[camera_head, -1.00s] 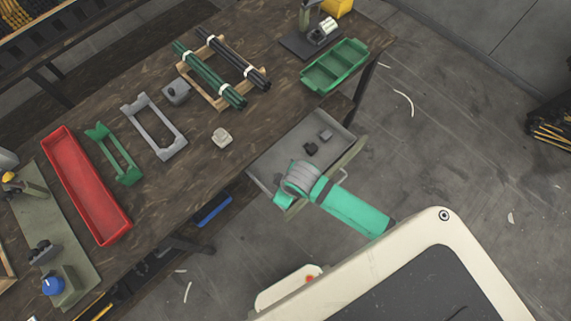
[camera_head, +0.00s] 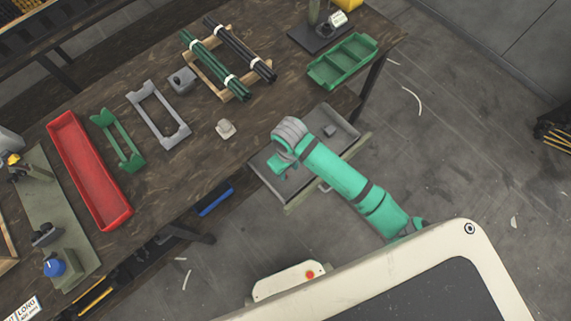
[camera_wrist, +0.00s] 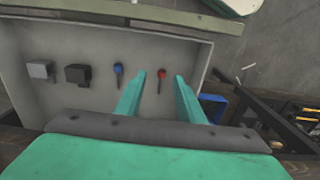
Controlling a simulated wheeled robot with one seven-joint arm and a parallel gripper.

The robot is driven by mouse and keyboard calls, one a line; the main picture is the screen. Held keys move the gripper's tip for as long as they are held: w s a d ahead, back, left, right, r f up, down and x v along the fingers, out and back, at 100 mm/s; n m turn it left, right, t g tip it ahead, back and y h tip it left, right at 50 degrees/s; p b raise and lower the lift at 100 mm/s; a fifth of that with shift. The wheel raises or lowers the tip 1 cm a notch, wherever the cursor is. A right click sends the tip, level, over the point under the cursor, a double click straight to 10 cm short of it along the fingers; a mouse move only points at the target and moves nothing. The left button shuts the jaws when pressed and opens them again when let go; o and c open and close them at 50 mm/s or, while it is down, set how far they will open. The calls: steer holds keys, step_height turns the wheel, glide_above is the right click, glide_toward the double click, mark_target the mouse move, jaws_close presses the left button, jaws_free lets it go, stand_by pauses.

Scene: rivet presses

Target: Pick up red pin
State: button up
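The red pin (camera_wrist: 161,77) lies in the open grey drawer (camera_wrist: 207,60), seen in the wrist view. It shows a red head and a thin dark shank. My gripper (camera_wrist: 160,76) is open, with its two green fingers apart. In the picture the red pin appears between the fingertips; whether the fingers are down at its level I cannot tell. A blue pin (camera_wrist: 119,70) lies to the left of the left finger. In the head view my arm covers the pins, and my gripper (camera_head: 282,170) is over the drawer (camera_head: 340,115).
A black block (camera_wrist: 78,74) and a grey block (camera_wrist: 40,70) lie farther left in the drawer. The drawer walls rise around them. The workbench (camera_head: 185,185) is beside it, carrying a red tray (camera_head: 88,172), a green tray (camera_head: 343,61) and rods (camera_head: 215,64).

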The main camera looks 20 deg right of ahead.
mark_target(287, 178)
steer(key=shift+a+f, duration=0.15)
steer(key=shift+f, duration=1.3)
steer(key=shift+a+f, duration=0.15)
steer(key=shift+f, duration=1.25)
jaws_close()
